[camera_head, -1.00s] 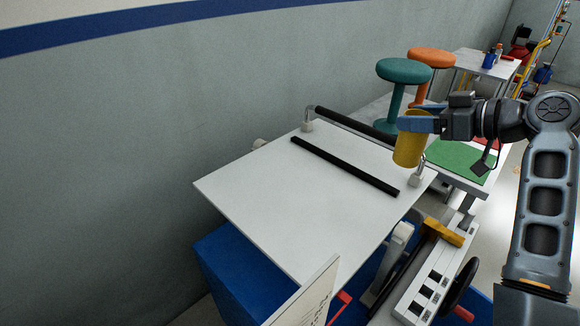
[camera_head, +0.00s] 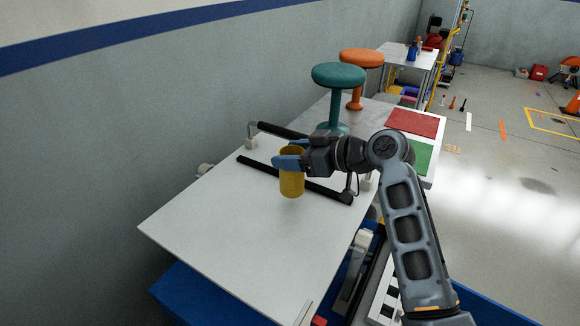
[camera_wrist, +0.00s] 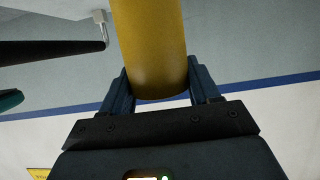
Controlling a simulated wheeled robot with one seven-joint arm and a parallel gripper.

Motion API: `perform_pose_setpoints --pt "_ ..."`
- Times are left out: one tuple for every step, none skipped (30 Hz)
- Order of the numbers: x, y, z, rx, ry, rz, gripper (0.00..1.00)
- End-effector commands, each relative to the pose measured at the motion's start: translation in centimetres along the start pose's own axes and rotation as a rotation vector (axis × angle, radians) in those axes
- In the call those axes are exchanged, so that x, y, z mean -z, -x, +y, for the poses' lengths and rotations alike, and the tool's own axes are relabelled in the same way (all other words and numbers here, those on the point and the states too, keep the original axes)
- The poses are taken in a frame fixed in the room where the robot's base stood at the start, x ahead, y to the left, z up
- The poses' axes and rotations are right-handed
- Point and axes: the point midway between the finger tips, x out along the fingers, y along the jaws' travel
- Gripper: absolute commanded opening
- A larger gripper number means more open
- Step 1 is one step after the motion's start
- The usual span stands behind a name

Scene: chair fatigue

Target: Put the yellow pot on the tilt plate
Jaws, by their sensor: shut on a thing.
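The yellow pot (camera_head: 292,183) is a plain upright cylinder. In the head view my gripper (camera_head: 288,162) is shut on its upper part, with the blue fingers around it. The pot shows over the white tilt plate (camera_head: 230,225), near the black bar on it; whether its bottom touches the plate I cannot tell. In the wrist view the yellow pot (camera_wrist: 152,45) sits between the two fingers of my gripper (camera_wrist: 160,85).
A black bar (camera_head: 255,168) lies across the plate, and a black rail (camera_head: 285,131) runs along its far edge. A teal stool (camera_head: 338,78) and an orange stool (camera_head: 361,62) stand on the table behind. Red (camera_head: 412,122) and green (camera_head: 420,157) mats lie right.

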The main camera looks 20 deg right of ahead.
Motion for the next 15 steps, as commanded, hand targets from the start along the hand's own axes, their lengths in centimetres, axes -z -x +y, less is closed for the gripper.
perform_pose_setpoints --pt "-0.1 -0.2 -0.3 0.001 0.000 0.000 0.12" --pt "-0.1 -0.3 -0.3 0.001 0.000 0.000 0.12" --pt "-0.4 -0.4 -0.4 0.001 -0.001 0.000 0.12" --pt "-0.6 -0.5 -0.4 0.001 -0.002 -0.001 0.12" --pt "-1.0 -0.7 -0.4 0.001 -0.002 -0.002 0.12" --pt "-1.5 -0.8 -0.4 0.001 -0.003 -0.001 0.12" --pt "-2.0 -1.0 -0.4 0.001 -0.004 -0.002 0.12" --pt "-2.4 -1.1 -0.4 0.001 -0.003 -0.002 0.12" --pt "-2.9 -1.3 -0.4 0.001 -0.004 -0.001 0.12" --pt "-3.2 -1.4 -0.4 0.000 -0.004 -0.001 0.12" --pt "-3.5 -1.5 -0.4 0.000 -0.002 -0.001 0.12" --pt "-3.7 -1.6 -0.4 0.000 -0.001 -0.001 0.12" --pt "-3.8 -1.7 -0.3 0.000 -0.001 0.000 0.12" --pt "-3.9 -1.7 -0.3 0.000 -0.001 0.000 0.12" --pt "-3.9 -1.7 -0.3 -0.001 -0.001 0.001 0.12"
